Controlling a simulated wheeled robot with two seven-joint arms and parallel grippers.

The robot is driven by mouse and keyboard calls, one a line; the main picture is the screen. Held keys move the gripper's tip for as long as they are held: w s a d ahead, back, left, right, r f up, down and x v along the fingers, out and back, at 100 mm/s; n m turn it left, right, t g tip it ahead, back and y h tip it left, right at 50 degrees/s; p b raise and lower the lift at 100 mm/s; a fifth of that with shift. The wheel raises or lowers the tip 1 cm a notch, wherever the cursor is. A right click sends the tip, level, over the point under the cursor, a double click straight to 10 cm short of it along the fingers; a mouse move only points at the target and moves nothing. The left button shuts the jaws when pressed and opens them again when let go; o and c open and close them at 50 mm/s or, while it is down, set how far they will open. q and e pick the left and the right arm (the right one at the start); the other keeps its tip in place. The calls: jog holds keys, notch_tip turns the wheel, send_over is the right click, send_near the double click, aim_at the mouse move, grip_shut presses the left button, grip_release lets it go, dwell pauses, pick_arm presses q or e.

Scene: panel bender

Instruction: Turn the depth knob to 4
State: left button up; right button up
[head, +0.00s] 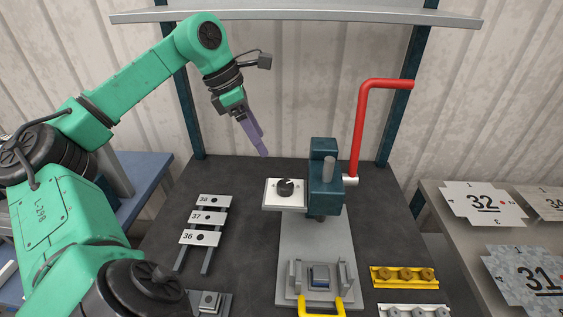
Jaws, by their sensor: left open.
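The depth knob (285,187) is a small black round dial on a white plate at the left side of the dark teal press head (326,190). A small light mark shows on the knob, but the scale is too small to read. My left gripper (261,147) hangs above and behind the knob, slightly to its left, with its purple fingers pointing down and to the right. It is open, apart from the knob, and holds nothing. My right gripper is out of view.
A red crank handle (362,125) rises right of the press head. A yellow-handled fixture (321,301) sits below it. Numbered plates (208,217) stand on a rack at left. A yellow block (404,277) lies at right. A side table (440,200) holds numbered sheets.

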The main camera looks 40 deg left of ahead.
aim_at(284, 184)
pick_arm(q)
jog(key=x, duration=0.4)
jog(key=d+p+x, duration=0.1)
jog(key=x, duration=0.8)
jog(key=shift+s+d+r, duration=0.15)
jog(key=shift+s+d, duration=0.05)
jog(key=shift+s, duration=0.25)
jog(key=shift+d+f, duration=0.2)
jog(key=shift+f, duration=0.05)
jog(key=shift+s+d, duration=0.1)
jog(key=shift+s, duration=0.05)
jog(key=shift+c, duration=1)
grip_shut()
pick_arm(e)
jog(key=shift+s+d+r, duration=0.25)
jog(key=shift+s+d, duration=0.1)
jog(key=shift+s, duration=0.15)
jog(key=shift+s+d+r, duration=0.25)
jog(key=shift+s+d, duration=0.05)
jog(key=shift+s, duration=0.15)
